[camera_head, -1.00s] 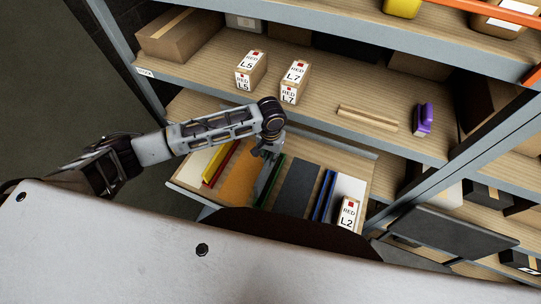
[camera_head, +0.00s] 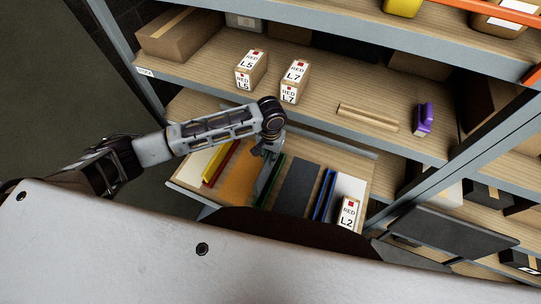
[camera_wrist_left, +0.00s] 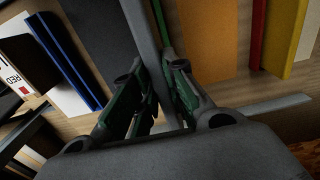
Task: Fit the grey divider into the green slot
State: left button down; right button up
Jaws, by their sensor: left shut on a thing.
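The grey divider (camera_head: 264,179) stands on edge in the pulled-out tray, seen in the head view. It also shows as a long grey strip (camera_wrist_left: 143,38) in the left wrist view. My left gripper (camera_head: 267,152) is shut on its upper edge, and the fingers (camera_wrist_left: 165,105) are on either side of it. The green slot (camera_head: 274,184) runs right along the divider, and part of it shows in the left wrist view (camera_wrist_left: 162,28). The fingers and the divider hide some of the slot. I cannot tell whether the divider's lower edge is inside it. My right gripper is not in view.
The tray also holds an orange panel (camera_head: 239,182), a dark panel (camera_head: 298,187), red (camera_head: 221,163), yellow (camera_head: 213,164) and blue (camera_head: 323,195) strips, and a box marked L2 (camera_head: 347,213). The shelf above (camera_head: 205,65) carries boxes and a purple object (camera_head: 422,118).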

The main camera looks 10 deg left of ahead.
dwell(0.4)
pick_arm(q)
jog(key=shift+f, duration=0.75)
jog(key=shift+f+b, duration=0.35)
jog(key=shift+f, duration=0.4)
dwell(0.5)
jog(key=shift+f, duration=0.85)
dwell(0.3)
jog(key=shift+f+b, duration=0.45)
jog(key=shift+f, duration=0.4)
jog(key=shift+f+b, duration=0.3)
jog(key=shift+f, duration=0.6)
dwell(0.6)
jog(key=shift+f+b, duration=0.45)
jog(key=shift+f, duration=1)
dwell(0.5)
